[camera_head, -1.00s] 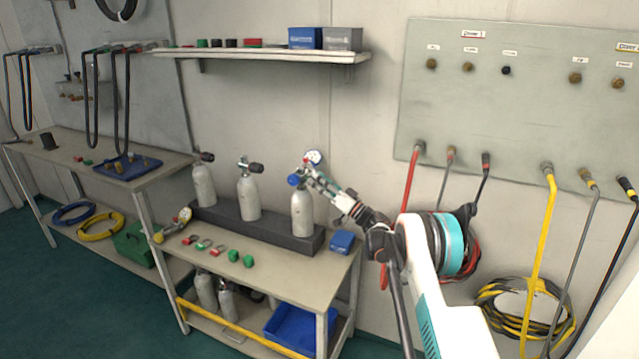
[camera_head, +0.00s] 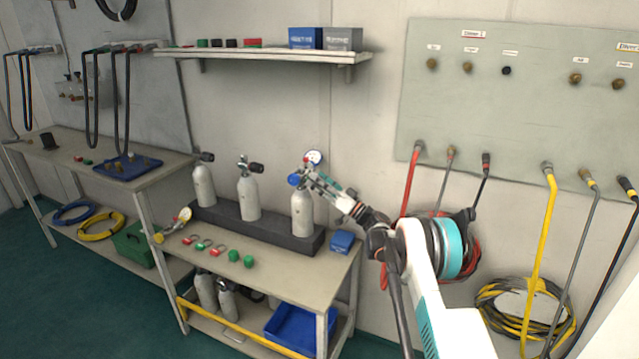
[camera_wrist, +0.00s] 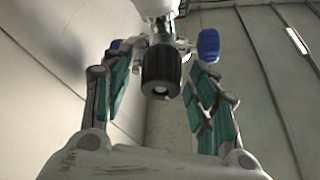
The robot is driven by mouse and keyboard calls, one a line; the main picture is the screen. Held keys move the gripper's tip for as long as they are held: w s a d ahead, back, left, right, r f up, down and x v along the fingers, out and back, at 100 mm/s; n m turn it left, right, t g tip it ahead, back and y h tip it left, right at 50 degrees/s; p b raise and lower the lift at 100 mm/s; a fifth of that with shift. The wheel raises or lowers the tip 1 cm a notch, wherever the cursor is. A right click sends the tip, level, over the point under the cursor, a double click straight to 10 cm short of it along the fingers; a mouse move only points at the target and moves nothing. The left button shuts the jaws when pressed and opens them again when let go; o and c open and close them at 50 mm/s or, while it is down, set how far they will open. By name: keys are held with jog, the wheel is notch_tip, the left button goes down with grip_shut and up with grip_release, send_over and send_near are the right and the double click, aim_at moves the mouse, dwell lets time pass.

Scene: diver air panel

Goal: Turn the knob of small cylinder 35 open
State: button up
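Three small white cylinders stand upright in a dark rack on the bench; their numbers are too small to read. The right cylinder (camera_head: 302,212) has a blue part (camera_head: 294,180) and a round gauge (camera_head: 314,157) at its top. My gripper (camera_head: 313,178) is at this cylinder's valve, coming from the right. In the wrist view a black knob (camera_wrist: 160,72) sits between the two fingers of my gripper (camera_wrist: 158,66). The fingers are apart, with a narrow gap seeming to show on each side of the knob. My gripper hides part of the valve in the head view.
The middle cylinder (camera_head: 248,197) and left cylinder (camera_head: 203,186) have dark knobs. The rack (camera_head: 270,232) holds all three. A small blue box (camera_head: 341,242) lies right of it, below my arm. A wall shelf (camera_head: 270,56) is above. Hoses (camera_head: 411,185) hang at the right.

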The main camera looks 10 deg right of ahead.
jog(key=v, duration=1.2)
jog(key=shift+r, duration=0.1)
